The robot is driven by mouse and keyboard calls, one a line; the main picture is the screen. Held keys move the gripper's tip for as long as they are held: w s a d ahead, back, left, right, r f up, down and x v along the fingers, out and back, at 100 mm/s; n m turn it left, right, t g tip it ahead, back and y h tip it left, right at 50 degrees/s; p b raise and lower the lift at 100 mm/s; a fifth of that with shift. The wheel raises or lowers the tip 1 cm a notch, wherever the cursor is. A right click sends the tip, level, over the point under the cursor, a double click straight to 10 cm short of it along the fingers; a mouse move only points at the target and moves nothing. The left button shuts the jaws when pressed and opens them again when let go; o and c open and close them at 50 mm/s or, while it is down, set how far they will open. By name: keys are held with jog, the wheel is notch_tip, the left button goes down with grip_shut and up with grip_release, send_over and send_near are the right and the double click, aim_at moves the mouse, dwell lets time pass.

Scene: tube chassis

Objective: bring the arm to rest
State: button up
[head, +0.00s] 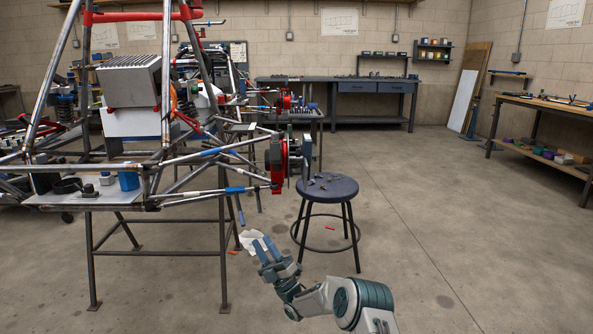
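My gripper (264,244) is low in the front middle of the head view, pointing up and to the left. Its arm comes in from the bottom edge, bent at a grey-and-teal joint. The fingers appear close together, and whether a gap lies between them is too small to tell. In the picture the gripper is left of the round stool (330,190) and right of the chassis stand's front leg (223,270).
The tube chassis (165,140) stands on the left on a metal stand, its red-and-grey hub (278,162) reaching toward the stool. Small parts lie on the stool. Benches (350,84) line the walls. The right floor is clear.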

jog(key=w+r+m+t+h+p, duration=0.15)
jog(key=r+m+h+p, duration=0.3)
jog(key=r, duration=0.55)
jog(key=w+r+m+g+h+p, duration=0.1)
jog(key=w+r+m+h+p, duration=0.2)
jog(key=r+h+p, duration=0.5)
jog(key=s+d+r+m+g+h+p, duration=0.1)
jog(key=s+d+r+m+h+p, duration=0.25)
jog(key=r, duration=0.35)
jog(key=s+d+r+m+g+h+p, duration=0.1)
jog(key=s+d+r+m+h+p, duration=0.25)
jog(key=d+r, duration=0.2)
jog(key=s+d+r+m+g+h+p, duration=0.2)
jog(key=s+d+r+m+p, duration=0.25)
jog(key=s, duration=0.35)
jog(key=s+d+r+m+g+h+p, duration=0.2)
jog(key=s+d+r+m+h+p, duration=0.15)
jog(key=s+d, duration=0.3)
jog(key=s+d+r+m+g+p, duration=0.1)
jog(key=s+d+m+g+p, duration=0.1)
jog(key=s, duration=1.1)
jog(key=s+d+r+m+g+p, duration=0.2)
jog(key=s+m+g+p, duration=0.2)
jog(key=s, duration=0.9)
jog(key=g+p, duration=0.1)
jog(key=p, duration=0.2)
jog(key=shift+s+d+r, duration=0.15)
jog(key=shift+s, duration=0.1)
jog(key=shift+m, duration=0.25)
